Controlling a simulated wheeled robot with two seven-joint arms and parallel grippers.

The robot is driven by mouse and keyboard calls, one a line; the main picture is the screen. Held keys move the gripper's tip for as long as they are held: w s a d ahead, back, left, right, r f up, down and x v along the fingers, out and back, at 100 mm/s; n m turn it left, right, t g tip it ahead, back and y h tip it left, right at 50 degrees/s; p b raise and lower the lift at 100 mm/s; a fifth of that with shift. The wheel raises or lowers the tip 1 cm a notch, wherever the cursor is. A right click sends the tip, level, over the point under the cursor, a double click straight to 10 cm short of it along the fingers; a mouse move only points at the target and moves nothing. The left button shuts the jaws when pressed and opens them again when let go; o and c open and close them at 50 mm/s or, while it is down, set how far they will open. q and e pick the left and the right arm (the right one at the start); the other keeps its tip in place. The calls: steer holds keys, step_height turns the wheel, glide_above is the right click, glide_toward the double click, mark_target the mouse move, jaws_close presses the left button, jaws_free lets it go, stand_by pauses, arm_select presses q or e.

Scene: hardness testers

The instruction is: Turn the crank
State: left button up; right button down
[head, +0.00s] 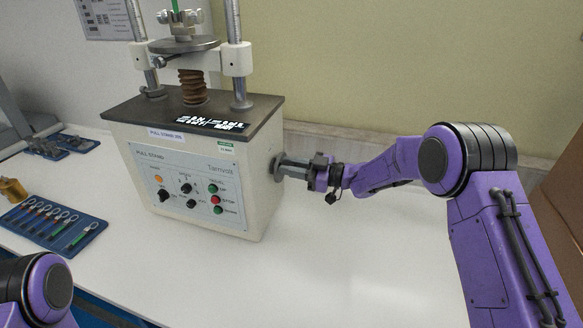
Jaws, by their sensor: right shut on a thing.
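The pull-stand tester (190,165) is a cream box with a dark top plate, standing on the white table. Its crank (279,168) sticks out from the right side of the box. My right gripper (300,167) reaches in from the right and is shut on the crank, which its fingers partly hide. The crank's exact angle cannot be told. On the left, part of my left arm (40,290) shows at the bottom corner; its gripper is out of the picture.
Two metal columns (238,55) and a brown screw (193,87) rise above the box. A blue tray (50,226) of coloured tools and a brass weight (12,190) lie on the left. Black parts (62,143) lie behind. The table (350,260) is clear at front right.

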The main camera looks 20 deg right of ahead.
steer(key=c, duration=1)
jaws_free()
steer(key=b+v, duration=0.3)
steer(key=v, duration=0.7)
steer(key=shift+s+d, duration=0.2)
steer(key=shift+s, duration=0.05)
